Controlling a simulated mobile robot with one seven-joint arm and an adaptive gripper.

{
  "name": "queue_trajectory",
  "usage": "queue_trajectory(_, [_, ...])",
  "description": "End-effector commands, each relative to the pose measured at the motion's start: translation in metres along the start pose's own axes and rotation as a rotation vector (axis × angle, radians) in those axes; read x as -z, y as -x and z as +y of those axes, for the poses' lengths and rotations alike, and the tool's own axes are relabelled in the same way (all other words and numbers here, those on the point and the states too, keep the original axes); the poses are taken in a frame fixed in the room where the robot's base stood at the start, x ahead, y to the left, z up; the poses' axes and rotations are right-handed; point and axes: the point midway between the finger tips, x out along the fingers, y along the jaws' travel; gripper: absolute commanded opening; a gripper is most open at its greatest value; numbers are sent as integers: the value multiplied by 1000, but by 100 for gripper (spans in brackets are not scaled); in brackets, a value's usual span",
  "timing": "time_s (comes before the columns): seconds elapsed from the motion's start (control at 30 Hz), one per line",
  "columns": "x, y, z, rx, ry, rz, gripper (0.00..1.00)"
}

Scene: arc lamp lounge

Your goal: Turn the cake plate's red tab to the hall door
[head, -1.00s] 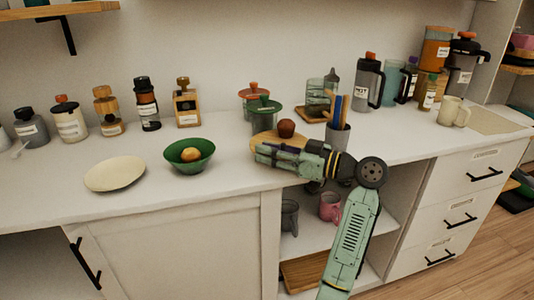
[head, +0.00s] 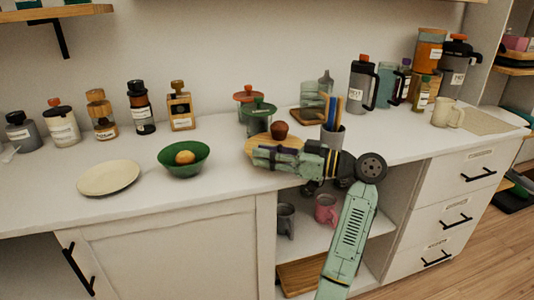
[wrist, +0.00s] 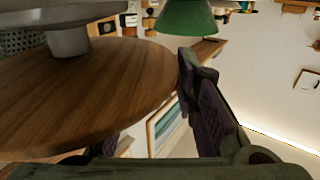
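The cake plate (head: 257,141) is a round wooden disc on the counter, with a brown rounded cake-like thing (head: 280,131) near its far right. My gripper (head: 256,158) lies along the plate's near edge, pointing left, and hides part of it. In the wrist view the wooden plate (wrist: 95,95) fills the left. One dark finger (wrist: 204,105) stands just right of its rim, with a gap in view lower down. The other finger is mostly hidden behind the plate. The gripper looks open; contact with the rim cannot be told.
A green bowl (head: 183,167) and a cream plate (head: 108,179) are to the left. Mugs (head: 326,209) sit on the shelf below.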

Motion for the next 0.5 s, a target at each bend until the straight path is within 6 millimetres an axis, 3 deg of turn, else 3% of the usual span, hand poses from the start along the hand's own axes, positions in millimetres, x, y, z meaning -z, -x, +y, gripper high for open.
queue_trajectory(0.23, [0, 0, 0, 0, 0, 0, 45])
queue_trajectory(0.5, [0, 1, 0, -1, -1, 0, 45])
